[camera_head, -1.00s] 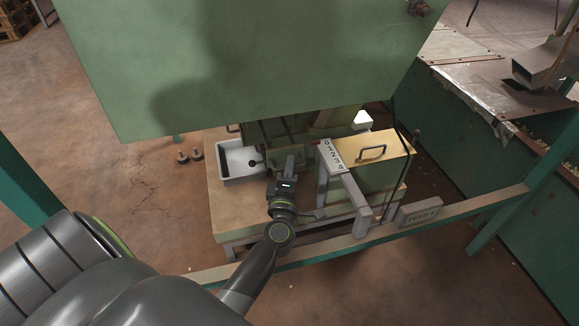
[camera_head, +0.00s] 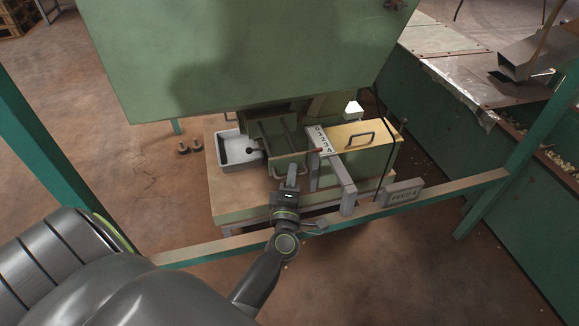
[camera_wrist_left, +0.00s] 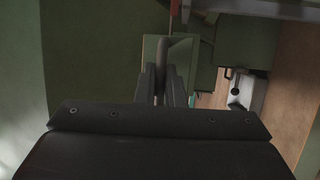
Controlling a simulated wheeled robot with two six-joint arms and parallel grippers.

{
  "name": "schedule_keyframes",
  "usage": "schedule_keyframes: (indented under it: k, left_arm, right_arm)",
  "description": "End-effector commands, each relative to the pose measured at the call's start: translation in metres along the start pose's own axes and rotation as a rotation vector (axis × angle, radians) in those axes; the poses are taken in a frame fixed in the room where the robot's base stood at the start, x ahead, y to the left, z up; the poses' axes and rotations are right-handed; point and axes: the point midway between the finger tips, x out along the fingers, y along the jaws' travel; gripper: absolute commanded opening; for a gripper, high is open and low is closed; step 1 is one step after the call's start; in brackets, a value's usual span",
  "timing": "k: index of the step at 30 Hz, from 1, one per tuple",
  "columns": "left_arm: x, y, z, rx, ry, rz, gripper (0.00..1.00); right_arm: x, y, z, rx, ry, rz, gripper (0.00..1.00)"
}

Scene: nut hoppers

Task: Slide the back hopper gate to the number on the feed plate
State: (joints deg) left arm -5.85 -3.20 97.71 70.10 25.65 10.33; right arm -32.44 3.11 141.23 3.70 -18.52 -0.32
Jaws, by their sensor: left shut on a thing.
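The back hopper gate (camera_head: 277,139) is a green slide under the big green hopper, drawn out toward me. My left gripper (camera_head: 291,175) is shut on its grey bar handle (camera_head: 277,172). In the left wrist view the fingers (camera_wrist_left: 161,82) close around the handle (camera_wrist_left: 178,53). A pale numbered scale (camera_head: 325,141) runs beside the gate. A small red mark (camera_head: 314,152) sits toward its near end, but I cannot tell exactly which number it meets. The feed plate (camera_head: 403,193) on the front rail appears to read FEED 4. My right gripper is not in view.
A white tray (camera_head: 226,160) sits to the left on the wooden base. The green front rail (camera_head: 450,193) crosses before me. The large hopper (camera_head: 240,60) overhangs the gate.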

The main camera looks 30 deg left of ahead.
Motion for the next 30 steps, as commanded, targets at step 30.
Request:
schedule_keyframes:
  k: [30]
  left_arm:
    - [-0.0081,0.0013,0.0055,0.001,0.000,0.003,0.30]
  right_arm:
    - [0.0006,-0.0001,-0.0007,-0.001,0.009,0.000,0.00]
